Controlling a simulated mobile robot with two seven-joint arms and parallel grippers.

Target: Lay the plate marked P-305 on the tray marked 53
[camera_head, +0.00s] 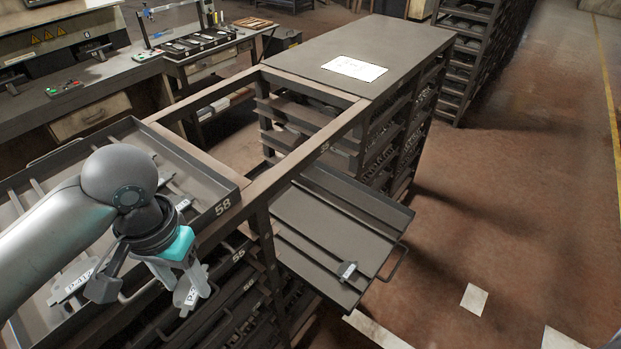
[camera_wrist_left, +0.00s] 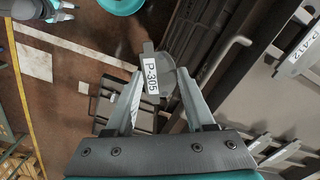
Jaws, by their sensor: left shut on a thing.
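My left gripper (camera_head: 190,268) is shut on the plate marked P-305 (camera_head: 191,296). The plate hangs from the fingertips beside the front edge of the left tray. In the left wrist view its white label reads P-305 (camera_wrist_left: 151,77), between the two fingers (camera_wrist_left: 158,98). A dark tray (camera_head: 305,222) is pulled out of the rack at centre, right of the gripper. It has raised strips, one small labelled piece (camera_head: 347,271) and bare room. I cannot read a 53 on it for certain.
The left tray marked 58 (camera_head: 222,206) holds a plate marked P-412 (camera_head: 72,283), also in the left wrist view (camera_wrist_left: 298,52). A rack post and rail (camera_head: 262,222) stand between the two trays. A handle (camera_head: 393,263) sticks out of the centre tray. Open floor lies right.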

